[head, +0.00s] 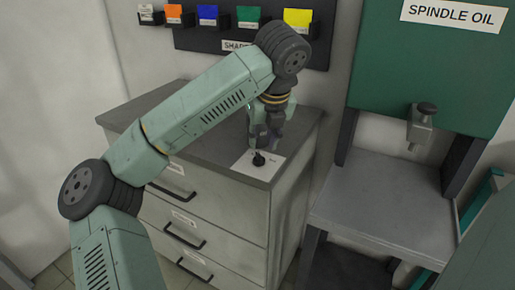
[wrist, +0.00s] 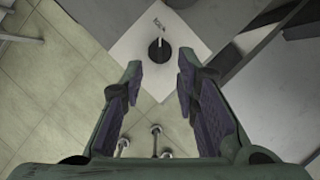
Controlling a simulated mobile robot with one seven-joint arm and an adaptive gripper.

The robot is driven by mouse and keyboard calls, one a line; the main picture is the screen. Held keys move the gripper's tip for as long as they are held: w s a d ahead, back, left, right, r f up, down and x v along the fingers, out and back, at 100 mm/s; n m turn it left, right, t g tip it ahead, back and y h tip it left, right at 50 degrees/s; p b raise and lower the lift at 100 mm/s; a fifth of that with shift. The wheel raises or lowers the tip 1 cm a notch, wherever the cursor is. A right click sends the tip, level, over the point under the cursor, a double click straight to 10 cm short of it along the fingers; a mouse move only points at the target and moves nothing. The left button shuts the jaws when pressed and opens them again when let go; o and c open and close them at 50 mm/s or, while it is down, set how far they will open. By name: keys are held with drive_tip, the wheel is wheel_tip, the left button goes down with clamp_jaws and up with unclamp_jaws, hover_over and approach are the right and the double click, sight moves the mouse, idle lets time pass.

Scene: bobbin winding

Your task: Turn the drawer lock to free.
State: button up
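The drawer lock is a black round knob (head: 258,159) on a white plate (head: 245,167) on top of the drawer cabinet (head: 219,193). In the wrist view the knob (wrist: 159,50) shows a pale line on it, pointing toward small lettering on the plate; the lettering is too small to read. My gripper (wrist: 158,72) is open, its two fingers apart with nothing between them. In the head view my gripper (head: 266,140) hangs over the cabinet top, just behind and above the knob. I see no contact with the knob.
Several drawers with dark handles (head: 172,194) face the front of the cabinet. A wall rack with coloured bins (head: 249,20) is behind. A green spindle oil unit (head: 440,70) with a tap (head: 420,127) stands over a grey stand (head: 385,200) at right.

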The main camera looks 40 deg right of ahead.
sight(259, 155)
drive_tip(key=p+x, duration=0.1)
drive_tip(key=x, duration=0.5)
drive_tip(key=shift+c, duration=0.3)
clamp_jaws()
